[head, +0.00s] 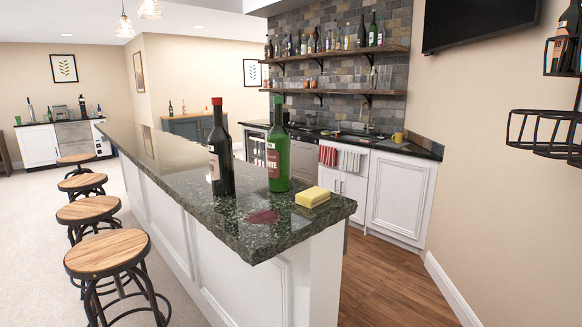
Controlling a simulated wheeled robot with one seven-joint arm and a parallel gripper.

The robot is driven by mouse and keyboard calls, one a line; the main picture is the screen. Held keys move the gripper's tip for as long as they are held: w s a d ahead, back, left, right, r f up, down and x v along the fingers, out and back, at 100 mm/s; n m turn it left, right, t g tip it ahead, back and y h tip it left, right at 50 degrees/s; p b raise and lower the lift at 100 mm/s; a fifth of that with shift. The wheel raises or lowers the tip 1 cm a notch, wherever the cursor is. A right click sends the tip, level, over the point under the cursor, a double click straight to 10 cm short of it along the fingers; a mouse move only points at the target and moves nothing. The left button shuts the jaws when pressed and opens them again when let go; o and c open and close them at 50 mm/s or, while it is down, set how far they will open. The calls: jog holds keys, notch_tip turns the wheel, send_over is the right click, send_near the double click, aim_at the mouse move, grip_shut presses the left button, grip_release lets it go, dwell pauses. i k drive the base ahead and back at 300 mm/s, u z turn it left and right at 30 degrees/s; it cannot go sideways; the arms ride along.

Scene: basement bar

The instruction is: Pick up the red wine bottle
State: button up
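A dark, almost black wine bottle with a red cap and a pale label (220,150) stands upright on the dark green stone bar top (170,160), near its close end. I take it as the red wine bottle. Just right of it, a green bottle with a green cap and a red and white label (279,150) also stands upright, with a small gap between them. My gripper does not show in this view.
A yellow sponge-like block (313,197) and a dark red patch (263,217) are on the bar top in front of the bottles. Stools (107,252) line the left side. Wood floor (385,275) is open at right. A wire rack (545,130) hangs on the right wall.

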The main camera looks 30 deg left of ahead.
aim_at(221, 162)
jog(key=z, duration=0.95)
jog(key=k, duration=1.4)
jog(key=u, duration=1.9)
jog(key=i, duration=1)
